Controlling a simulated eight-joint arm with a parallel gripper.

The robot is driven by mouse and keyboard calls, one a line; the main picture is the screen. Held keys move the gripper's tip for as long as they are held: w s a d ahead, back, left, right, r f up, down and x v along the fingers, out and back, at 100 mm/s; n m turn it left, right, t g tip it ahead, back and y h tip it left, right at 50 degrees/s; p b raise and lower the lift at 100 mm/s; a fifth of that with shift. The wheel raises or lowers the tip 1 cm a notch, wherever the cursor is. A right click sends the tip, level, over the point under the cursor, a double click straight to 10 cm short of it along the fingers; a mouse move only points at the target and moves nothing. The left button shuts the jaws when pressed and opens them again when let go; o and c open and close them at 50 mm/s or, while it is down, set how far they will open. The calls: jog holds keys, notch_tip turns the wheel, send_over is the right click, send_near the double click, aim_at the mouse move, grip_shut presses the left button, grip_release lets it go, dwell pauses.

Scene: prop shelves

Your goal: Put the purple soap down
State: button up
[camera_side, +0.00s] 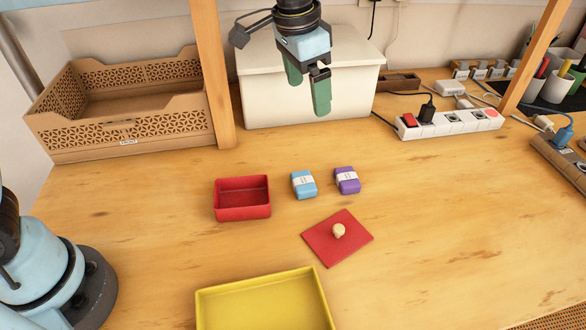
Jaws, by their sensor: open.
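The purple soap (347,180) has a pale paper band and lies flat on the wooden table (430,200). It sits just right of a similar blue soap (304,184), with a small gap between them. My gripper (307,92) hangs from the top of the view, with green fingers pointing down. It is open and empty, well above the table and in front of the white box. It is apart from both soaps, and nothing covers the purple soap.
A red open box (242,214) stands left of the soaps. A red lid (325,240) with a knob and a yellow tray (255,285) lie nearer. Behind are a brown crate (130,135), a white box (260,90), wooden posts (214,80) and a power strip (452,123).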

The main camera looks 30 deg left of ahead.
jog(key=w+d+f+m+g, duration=0.25)
jog(key=d+f, duration=0.25)
jog(key=d, duration=0.3)
send_over(345, 176)
jog(key=shift+t+y, duration=0.25)
jog(key=shift+y, duration=0.15)
jog(key=f, duration=0.7)
jog(key=shift+w+d+f, duration=0.1)
jog(key=shift+d+f, duration=0.15)
jog(key=shift+d, duration=0.1)
jog(key=shift+a+f, duration=0.2)
jog(key=shift+f, duration=1.15)
jog(key=shift+a+f, duration=0.15)
jog(key=shift+f, duration=1.2)
jog(key=c, duration=1.3)
jog(key=shift+o, duration=0.2)
jog(key=shift+r, duration=0.15)
